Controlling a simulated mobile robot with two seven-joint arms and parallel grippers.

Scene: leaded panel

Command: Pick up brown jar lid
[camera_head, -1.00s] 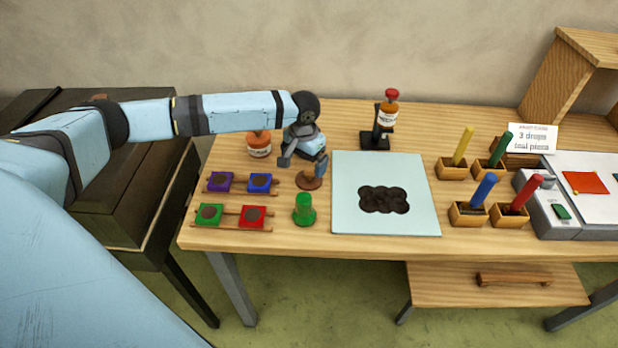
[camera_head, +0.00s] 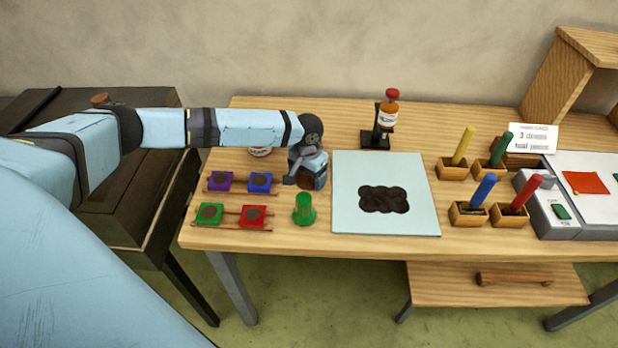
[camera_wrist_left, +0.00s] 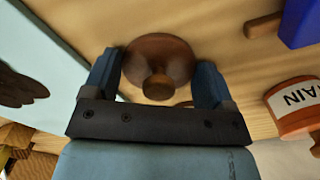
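The brown jar lid (camera_wrist_left: 158,66), a round dish shape with a knob, lies on the wooden table in the left wrist view. My left gripper (camera_wrist_left: 158,72) is open, with one blue finger on each side of the lid. The lid's edges look very close to both fingers; I cannot tell whether they touch. In the head view my left gripper (camera_head: 308,178) points down at the table left of the pale blue board and hides the lid. My right gripper is not in view.
An orange jar (camera_wrist_left: 295,105) stands beside the gripper. A green peg (camera_head: 304,209) is just in front, with coloured blocks (camera_head: 253,215) on racks to the left. The pale blue board (camera_head: 350,217) with a dark patch lies right; a red-capped bottle (camera_head: 388,112) stands behind.

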